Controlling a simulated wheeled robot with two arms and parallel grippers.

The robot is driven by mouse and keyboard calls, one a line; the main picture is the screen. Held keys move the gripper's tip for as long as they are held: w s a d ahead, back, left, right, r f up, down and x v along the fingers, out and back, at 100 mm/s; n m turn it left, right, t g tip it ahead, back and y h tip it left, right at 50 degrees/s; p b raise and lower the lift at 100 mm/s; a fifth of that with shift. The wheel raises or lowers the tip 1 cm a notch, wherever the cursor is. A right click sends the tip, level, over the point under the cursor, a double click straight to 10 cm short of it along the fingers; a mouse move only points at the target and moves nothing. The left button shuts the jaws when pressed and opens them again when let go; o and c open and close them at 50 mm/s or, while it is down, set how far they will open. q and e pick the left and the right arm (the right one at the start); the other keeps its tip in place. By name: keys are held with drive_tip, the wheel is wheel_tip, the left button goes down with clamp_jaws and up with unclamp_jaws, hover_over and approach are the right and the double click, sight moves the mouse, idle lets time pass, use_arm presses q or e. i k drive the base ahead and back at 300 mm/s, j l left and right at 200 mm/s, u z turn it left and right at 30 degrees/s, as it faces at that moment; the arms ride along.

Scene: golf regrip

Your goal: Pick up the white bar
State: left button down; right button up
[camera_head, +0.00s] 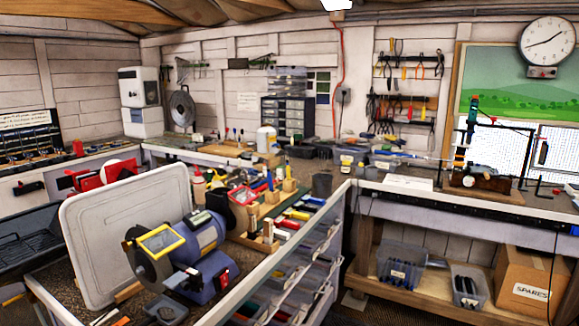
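I cannot single out a white bar with certainty. Neither can be told for sure as a bar. No arm or gripper of mine shows in the head view.
A blue bench grinder (205,238) stands on the near bench before a large pale panel (110,235). Wooden tool racks (262,212) crowd the bench behind it. Labelled bins (399,272) and a SPARES box (527,283) sit on the lower right shelf.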

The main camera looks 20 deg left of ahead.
sight(268, 223)
drive_tip(key=i+u, duration=0.1)
drive_tip(key=u, duration=0.25)
drive_tip(key=l+u, duration=0.15)
drive_tip(key=u, duration=0.2)
drive_tip(key=i+l+u, duration=0.1)
drive_tip(key=u, duration=0.25)
